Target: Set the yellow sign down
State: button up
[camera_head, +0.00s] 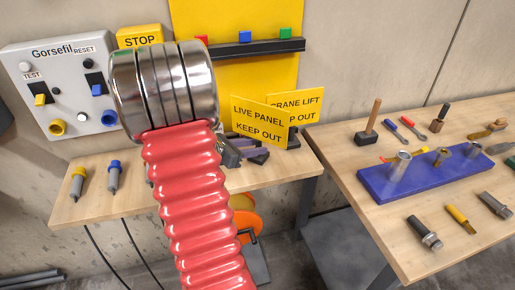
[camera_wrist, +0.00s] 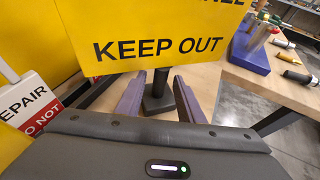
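The yellow "LIVE PANEL KEEP OUT" sign (camera_head: 257,121) stands at the right end of the left bench, in front of a second yellow sign, "CRANE LIFT KEEP OUT" (camera_head: 303,103). In the wrist view, the near sign's lower board (camera_wrist: 160,45) fills the top, with its black post and base (camera_wrist: 159,98) below. The base appears to rest on the wooden top. My gripper (camera_wrist: 159,92) has its two purple fingers apart, one on each side of the post, with gaps visible. In the head view my gripper (camera_head: 240,150) is partly hidden by my red arm.
The left bench (camera_head: 135,205) carries grey tools with yellow and blue ends. A control panel (camera_head: 65,85) and a yellow board with a dark rail (camera_head: 262,48) stand behind. The right table (camera_head: 375,225) holds a blue block (camera_head: 425,172) and several tools.

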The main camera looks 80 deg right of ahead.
jog(key=v, duration=1)
dwell(0.7)
jog(key=w+a+r+m+t+y, duration=0.2)
jog(key=w+a+m+t+y, duration=0.1)
jog(key=a, duration=1.2)
jog(key=w+a+r+m+t+y, duration=0.3)
jog(key=a+t, duration=0.3)
jog(key=a, duration=1)
jog(key=w+a+r+m+t+y, duration=0.3)
jog(key=w+a+m+t+y, duration=0.1)
jog(key=a, duration=1.1)
jog(key=shift+w+a+m+t+y, duration=0.15)
jog(key=shift+w+m+t+y, duration=0.2)
jog(key=shift+w, duration=0.25)
